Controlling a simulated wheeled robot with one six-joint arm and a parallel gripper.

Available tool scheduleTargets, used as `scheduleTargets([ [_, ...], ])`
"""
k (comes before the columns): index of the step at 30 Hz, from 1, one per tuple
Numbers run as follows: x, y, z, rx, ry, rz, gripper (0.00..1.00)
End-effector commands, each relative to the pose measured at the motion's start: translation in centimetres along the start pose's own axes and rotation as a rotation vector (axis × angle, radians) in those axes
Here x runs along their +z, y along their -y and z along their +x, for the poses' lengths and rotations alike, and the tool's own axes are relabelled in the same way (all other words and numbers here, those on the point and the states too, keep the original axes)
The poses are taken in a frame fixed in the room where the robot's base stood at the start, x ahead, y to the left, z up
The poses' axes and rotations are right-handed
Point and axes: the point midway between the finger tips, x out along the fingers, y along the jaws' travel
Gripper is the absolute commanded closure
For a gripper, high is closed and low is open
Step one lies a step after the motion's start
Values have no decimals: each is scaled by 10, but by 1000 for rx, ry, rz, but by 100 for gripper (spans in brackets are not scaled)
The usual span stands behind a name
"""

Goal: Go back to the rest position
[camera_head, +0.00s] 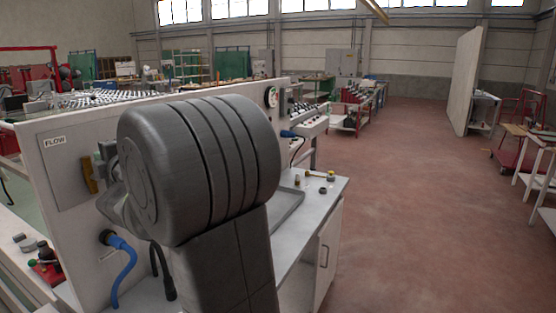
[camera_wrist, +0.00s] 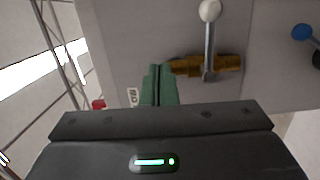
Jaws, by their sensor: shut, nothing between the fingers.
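My gripper (camera_wrist: 160,72) shows in the wrist view with its two green fingers together and nothing between them. Its tips are in front of a pale panel, just left of a brass valve (camera_wrist: 232,65) with a metal lever ending in a white knob (camera_wrist: 210,10). I cannot tell whether the fingers touch the valve. A brass part (camera_head: 88,172) shows left of the arm on the panel (camera_head: 62,165), below a FLOW label (camera_head: 55,141).
A blue hose (camera_head: 124,272) curves down from the panel beside my arm. A bench top (camera_head: 318,208) with a grey tray (camera_head: 288,212) and small parts stands right of my arm.

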Motion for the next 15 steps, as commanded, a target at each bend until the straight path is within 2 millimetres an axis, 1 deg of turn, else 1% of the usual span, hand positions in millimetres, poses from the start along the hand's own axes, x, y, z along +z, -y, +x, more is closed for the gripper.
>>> scheduleTargets([
  [6,4,0,-1,9,2,-68,100],
  [15,4,0,-1,11,1,-78,100],
])
